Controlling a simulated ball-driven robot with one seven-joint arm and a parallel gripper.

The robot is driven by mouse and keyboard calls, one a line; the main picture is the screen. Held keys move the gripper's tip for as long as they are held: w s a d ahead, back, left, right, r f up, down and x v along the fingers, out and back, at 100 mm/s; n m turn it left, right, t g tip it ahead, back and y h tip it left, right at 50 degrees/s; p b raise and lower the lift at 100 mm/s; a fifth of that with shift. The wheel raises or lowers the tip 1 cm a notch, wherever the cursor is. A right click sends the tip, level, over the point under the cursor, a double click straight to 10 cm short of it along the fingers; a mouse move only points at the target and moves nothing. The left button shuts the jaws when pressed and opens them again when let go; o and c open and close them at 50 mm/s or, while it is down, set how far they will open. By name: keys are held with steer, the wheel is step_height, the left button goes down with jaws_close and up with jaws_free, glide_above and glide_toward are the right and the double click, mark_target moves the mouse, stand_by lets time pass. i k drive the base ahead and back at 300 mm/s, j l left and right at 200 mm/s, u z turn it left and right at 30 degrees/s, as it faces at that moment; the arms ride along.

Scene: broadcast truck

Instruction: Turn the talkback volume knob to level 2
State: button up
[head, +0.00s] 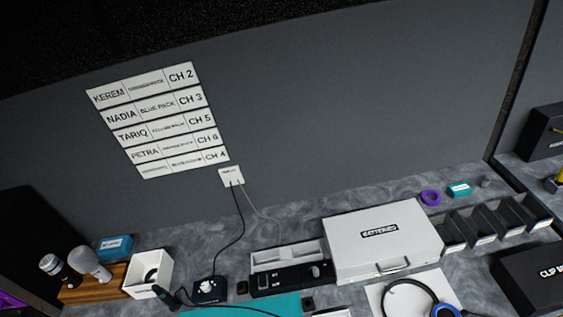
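A small dark blue box (209,293) stands on the counter at the lower middle left. A pale knob (207,286) sits on its top. This looks like the talkback unit, but I cannot read its label, any level marks or the knob's setting. A black cable runs from near it up to a white wall plate (231,176). My gripper is not in view.
A white BATTERIES case (382,254) and a black device (290,279) are right of the knob box. A white box (149,272) and microphones on a wooden block (92,290) are left. A teal mat (245,306) lies in front. Grey counter behind the knob box is clear.

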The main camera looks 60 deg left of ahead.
mark_target(206, 287)
steer(key=u, duration=1.65)
steer(key=k+j+u, duration=0.15)
steer(key=k+u, duration=0.2)
steer(key=k, duration=0.2)
